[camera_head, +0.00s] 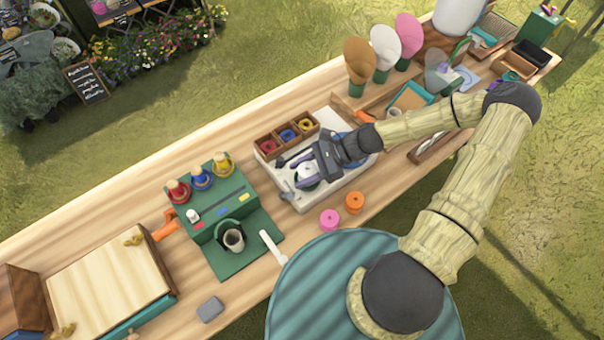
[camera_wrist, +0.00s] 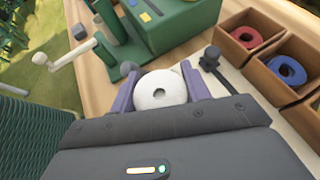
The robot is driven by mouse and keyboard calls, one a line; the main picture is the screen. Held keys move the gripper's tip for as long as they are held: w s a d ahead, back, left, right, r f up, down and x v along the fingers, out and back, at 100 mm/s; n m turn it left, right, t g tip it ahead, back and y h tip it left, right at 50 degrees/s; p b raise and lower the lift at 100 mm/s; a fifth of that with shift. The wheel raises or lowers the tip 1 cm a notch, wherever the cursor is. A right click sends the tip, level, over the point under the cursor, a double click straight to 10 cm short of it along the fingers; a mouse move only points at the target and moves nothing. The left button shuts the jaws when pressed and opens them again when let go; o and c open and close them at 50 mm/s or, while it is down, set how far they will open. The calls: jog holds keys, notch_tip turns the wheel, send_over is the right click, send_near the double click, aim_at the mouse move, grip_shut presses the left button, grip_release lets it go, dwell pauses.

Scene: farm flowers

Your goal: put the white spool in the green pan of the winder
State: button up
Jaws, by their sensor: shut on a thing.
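The white spool (camera_wrist: 161,90) sits between the two purple fingers of my gripper (camera_wrist: 162,84), which is shut on it. In the head view, the white spool (camera_head: 307,171) shows between the fingers of my gripper (camera_head: 293,172), over the left part of the winder's pale base (camera_head: 335,188). A dark green edge, which looks like the winder's green pan (camera_head: 306,185), shows just below the spool. The gripper and spool hide most of it. I cannot tell whether the spool touches the pan.
A wooden tray (camera_head: 270,138) behind my gripper holds red, blue and yellow spools. A pink spool (camera_head: 329,220) and an orange spool (camera_head: 354,202) are on the table in front. A green machine (camera_head: 222,205) stands to the left, with a white-handled crank (camera_head: 273,246) beside it.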

jog(key=shift+f, duration=0.95)
jog(key=o, duration=1)
jog(key=shift+c, duration=0.2)
jog(key=b+v, duration=0.2)
jog(key=v, duration=1)
